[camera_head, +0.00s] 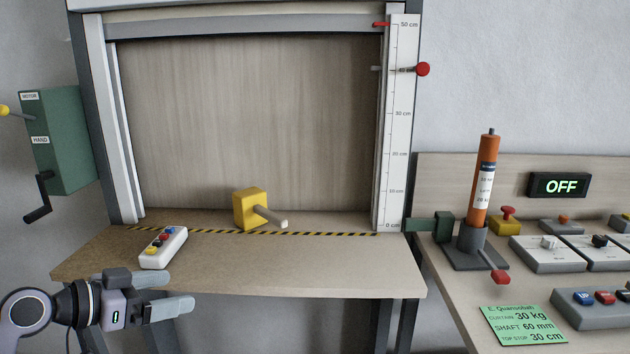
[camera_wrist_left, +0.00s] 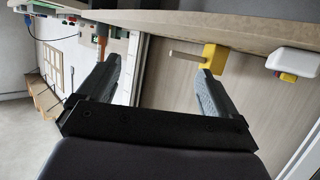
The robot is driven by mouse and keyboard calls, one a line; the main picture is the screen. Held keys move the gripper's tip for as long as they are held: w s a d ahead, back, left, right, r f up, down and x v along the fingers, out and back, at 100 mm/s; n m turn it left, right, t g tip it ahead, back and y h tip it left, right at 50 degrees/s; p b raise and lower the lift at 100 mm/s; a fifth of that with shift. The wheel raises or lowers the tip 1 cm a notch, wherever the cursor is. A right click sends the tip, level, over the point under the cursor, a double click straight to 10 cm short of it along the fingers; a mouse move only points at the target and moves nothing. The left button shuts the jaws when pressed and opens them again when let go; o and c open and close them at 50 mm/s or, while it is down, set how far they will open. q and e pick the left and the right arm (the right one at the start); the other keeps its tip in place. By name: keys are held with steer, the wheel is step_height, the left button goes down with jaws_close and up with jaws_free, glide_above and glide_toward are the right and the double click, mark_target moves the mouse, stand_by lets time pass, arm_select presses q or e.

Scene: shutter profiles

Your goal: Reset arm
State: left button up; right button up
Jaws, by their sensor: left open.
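My left gripper (camera_head: 168,294) comes in from the lower left in the head view, in front of the wooden table's front edge. Its two fingers are apart with nothing between them. In the left wrist view the fingers (camera_wrist_left: 155,85) are also spread and empty, with the table edge beyond them. My right gripper is not in either view.
A white remote (camera_head: 163,248) and a yellow block with a peg (camera_head: 252,208) are on the table (camera_head: 240,270) under the raised shutter (camera_head: 250,25). A green box with a crank (camera_head: 62,140) hangs left. The right bench holds an orange cylinder (camera_head: 482,200) and control boxes.

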arm_select(q)
steer(key=s+d+f+n+y+p, duration=0.15)
steer(key=s+f, duration=0.25)
steer(key=f, duration=0.5)
steer(key=s+d+f+n+y, duration=0.2)
steer(key=s+f, duration=0.1)
steer(key=f, duration=0.5)
steer(key=s+f+n+y, duration=0.1)
steer(key=s+f, duration=0.3)
steer(key=s, duration=0.5)
steer(key=s+d+f+n+y+p, duration=0.1)
steer(key=s+f+y, duration=0.2)
steer(key=s+f, duration=0.2)
steer(key=s, duration=0.3)
steer(key=shift+s+d+f+t, duration=0.2)
steer(key=shift+s+d+t, duration=0.1)
steer(key=shift+s, duration=0.05)
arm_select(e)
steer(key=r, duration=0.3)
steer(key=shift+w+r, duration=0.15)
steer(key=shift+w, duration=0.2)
arm_select(q)
steer(key=shift+n, duration=0.25)
